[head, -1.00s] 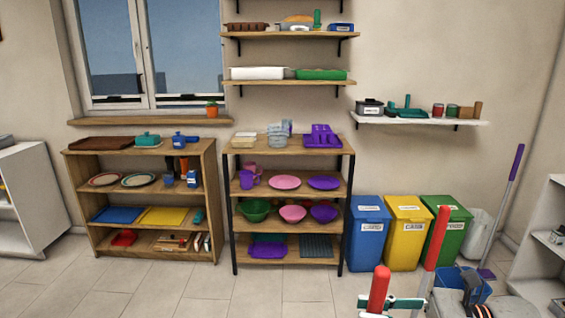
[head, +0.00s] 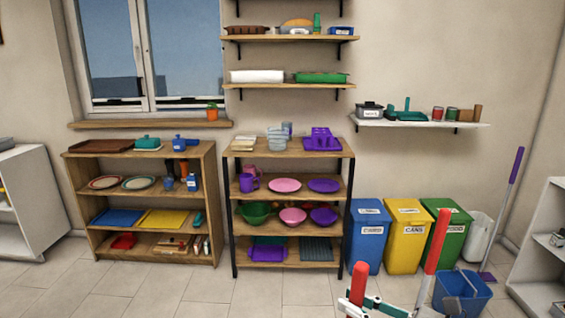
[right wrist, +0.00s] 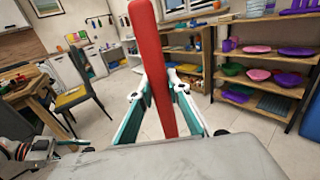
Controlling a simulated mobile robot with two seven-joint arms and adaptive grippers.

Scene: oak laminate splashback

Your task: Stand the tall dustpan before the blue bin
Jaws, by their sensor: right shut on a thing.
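The blue bin (head: 368,238) stands by the wall at the left end of a row of bins, with a white label on its front. My right gripper (head: 366,300) is low in the head view, in front of the blue bin and nearer to me. It is shut on the tall dustpan's red handle (head: 358,282), which sticks up above the fingers. In the right wrist view the handle (right wrist: 155,65) stands slightly tilted between the two teal-and-white fingers (right wrist: 160,95). The pan end is hidden in both views.
A yellow bin (head: 407,240) and a green bin (head: 449,240) stand right of the blue one. Another red-topped pole (head: 437,242) leans before them. A blue bucket (head: 465,292) and purple-handled tool (head: 513,185) are at right. Shelves (head: 293,264) stand left; floor (head: 275,292) before them is clear.

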